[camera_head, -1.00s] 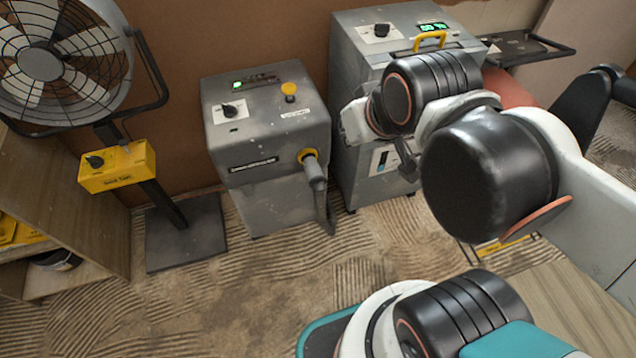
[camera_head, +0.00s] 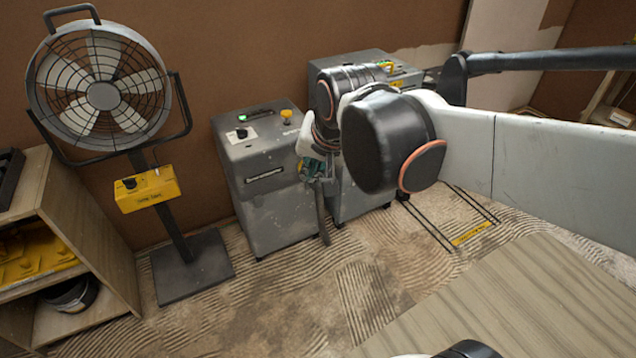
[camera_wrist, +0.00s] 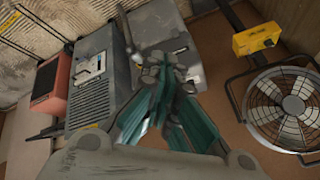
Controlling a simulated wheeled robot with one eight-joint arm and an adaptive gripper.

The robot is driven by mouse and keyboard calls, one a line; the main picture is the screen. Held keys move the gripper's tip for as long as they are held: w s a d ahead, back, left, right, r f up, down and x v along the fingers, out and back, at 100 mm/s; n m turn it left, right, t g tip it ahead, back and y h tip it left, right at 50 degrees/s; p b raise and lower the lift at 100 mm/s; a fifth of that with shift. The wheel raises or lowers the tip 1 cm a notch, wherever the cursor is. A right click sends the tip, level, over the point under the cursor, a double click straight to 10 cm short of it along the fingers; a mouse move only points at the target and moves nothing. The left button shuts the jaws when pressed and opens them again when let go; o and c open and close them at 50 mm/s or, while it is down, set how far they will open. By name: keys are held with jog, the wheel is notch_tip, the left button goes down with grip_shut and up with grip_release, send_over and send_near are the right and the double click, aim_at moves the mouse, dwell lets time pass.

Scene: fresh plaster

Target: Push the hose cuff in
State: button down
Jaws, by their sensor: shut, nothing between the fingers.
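The smaller grey machine (camera_head: 262,205) stands on the floor against the brown wall. Its grey hose (camera_head: 322,218) hangs at its right front edge. In the head view my gripper (camera_head: 314,172) is at the upper right of the machine's front and covers the place of the yellow-ringed cuff. The cuff's seating is hidden, and I cannot tell whether my fingers touch it. In the wrist view my teal and grey gripper (camera_wrist: 166,72) is shut and empty, its tips in front of the smaller machine (camera_wrist: 160,28). The hose (camera_wrist: 124,25) shows beside them.
A larger grey machine (camera_head: 352,199) stands close to the right. The fan (camera_head: 103,95), with its yellow control box (camera_head: 148,190), stands at the left near a wooden shelf (camera_head: 95,235). A wooden top (camera_head: 500,300) is at front right. Carpeted floor in front is open.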

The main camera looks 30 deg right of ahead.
jog(key=w+d+f+m+g+p, duration=0.1)
jog(key=w+d+f+m, duration=0.3)
jog(key=w, duration=0.3)
jog(key=w+d+f+m+p, duration=0.1)
jog(key=w+d+f+m, duration=0.15)
jog(key=w+m, duration=0.4)
jog(key=w+d+f+m+g+p, duration=0.1)
jog(key=w+d+f+m, duration=0.3)
jog(key=w, duration=0.4)
jog(key=w+d+f+m+b, duration=0.1)
jog(key=w+d+f+m, duration=0.2)
jog(key=f, duration=0.7)
jog(key=w+d+f+m+g+b, duration=0.1)
jog(key=w+d+f+m, duration=0.2)
jog(key=w+f+m, duration=0.3)
jog(key=w+d+f+m+b, duration=0.2)
jog(key=w+d+f+m, duration=0.2)
jog(key=f, duration=1.2)
jog(key=shift+w+f+m, duration=0.15)
jog(key=shift+m, duration=0.3)
